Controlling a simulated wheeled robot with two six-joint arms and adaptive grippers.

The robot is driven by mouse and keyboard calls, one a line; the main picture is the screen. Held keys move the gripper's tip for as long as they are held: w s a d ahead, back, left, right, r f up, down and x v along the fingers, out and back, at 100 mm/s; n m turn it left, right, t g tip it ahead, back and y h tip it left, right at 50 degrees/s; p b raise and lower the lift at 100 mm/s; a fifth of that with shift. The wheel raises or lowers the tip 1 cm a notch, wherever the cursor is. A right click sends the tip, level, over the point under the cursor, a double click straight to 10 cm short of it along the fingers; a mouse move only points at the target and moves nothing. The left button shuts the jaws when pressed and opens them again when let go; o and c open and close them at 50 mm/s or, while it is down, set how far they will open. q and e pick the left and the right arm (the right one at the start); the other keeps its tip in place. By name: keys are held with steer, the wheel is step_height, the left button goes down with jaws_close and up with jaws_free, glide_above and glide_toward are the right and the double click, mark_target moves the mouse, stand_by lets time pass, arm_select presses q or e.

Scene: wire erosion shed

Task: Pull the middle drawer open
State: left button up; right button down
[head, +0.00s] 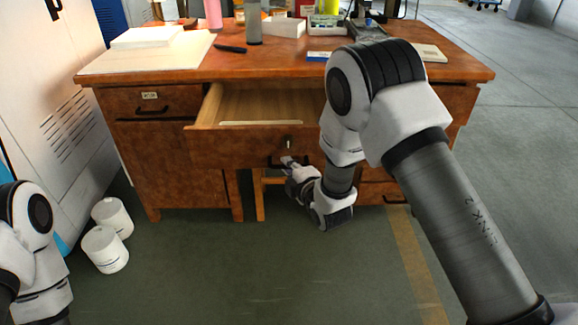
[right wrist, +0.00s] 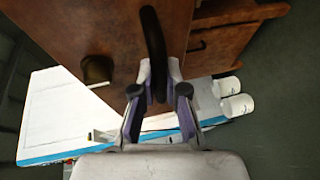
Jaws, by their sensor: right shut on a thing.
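The middle drawer (head: 235,147) of the brown wooden desk (head: 165,165) stands pulled out, with its pale wooden inside (head: 265,103) showing from above. My right gripper (head: 287,161) is at the drawer front, below its small lock (head: 288,142). In the right wrist view my right gripper (right wrist: 158,82) is shut on the black curved drawer handle (right wrist: 153,40), with the fingers on either side of it. The drawer front (right wrist: 115,35) and the lock (right wrist: 97,70) show beside the handle. Part of my left arm shows at the left edge; its gripper is out of the picture.
Bottles, boxes and a board (head: 150,52) are on the desktop. The floor in front of the drawer is clear.

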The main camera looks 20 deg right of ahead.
steer(key=c, duration=1.2)
jaws_free()
steer(key=v, duration=1.2)
